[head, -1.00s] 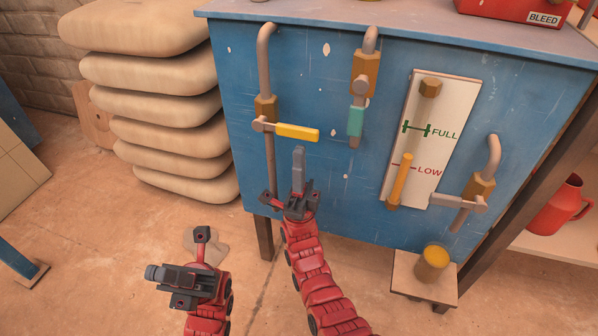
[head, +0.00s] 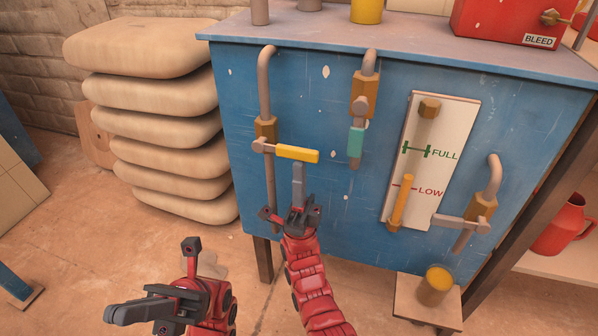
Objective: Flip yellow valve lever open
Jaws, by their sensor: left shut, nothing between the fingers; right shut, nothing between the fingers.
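The yellow valve lever (head: 298,153) sticks out level to the right from its brass valve (head: 265,130) on the left pipe, crosswise to the pipe. My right gripper (head: 298,172) is shut and empty, its grey fingers pointing up. Their tips sit right at the lower edge of the lever's middle; I cannot tell whether they touch it. My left gripper (head: 122,313) is shut and empty, low at the left over the floor, well away from the lever, its fingers pointing left.
To the right, on the blue panel (head: 330,215), are a teal lever (head: 356,141), a level gauge board (head: 440,150) and a grey-handled valve (head: 478,205). Stacked sacks (head: 165,125) stand to the left. A small stand with a yellow-topped cup (head: 434,286) is below right.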

